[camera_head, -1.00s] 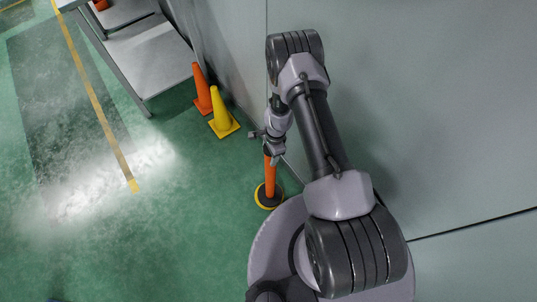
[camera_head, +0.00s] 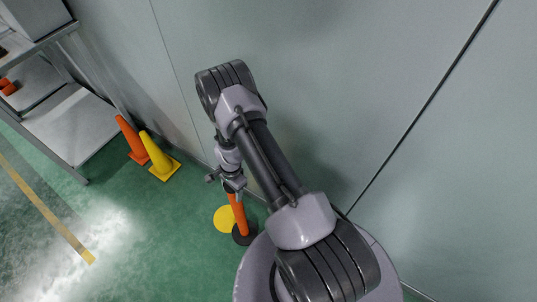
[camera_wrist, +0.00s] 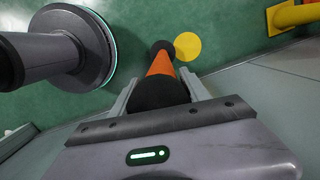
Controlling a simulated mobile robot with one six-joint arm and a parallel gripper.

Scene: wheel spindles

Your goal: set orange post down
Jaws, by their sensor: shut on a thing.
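The orange post (camera_head: 239,213) has a dark round base (camera_head: 244,234) and a black top end. My gripper (camera_head: 233,186) is shut on the post near its top. In the wrist view the black top of the post (camera_wrist: 159,92) sits between the fingers of my gripper (camera_wrist: 160,98), and the orange shaft (camera_wrist: 161,64) runs away toward the floor. A flat yellow disc (camera_head: 224,219) lies on the green floor; it also shows in the wrist view (camera_wrist: 187,46). The base appears beside the disc, overlapping its edge in the head view. I cannot tell whether the base touches the floor.
An orange cone (camera_head: 131,140) and a yellow cone (camera_head: 157,158) stand near the wall (camera_head: 330,70). A metal shelf table (camera_head: 72,122) is at the left. The wall is close behind my arm. The floor left of the disc is clear.

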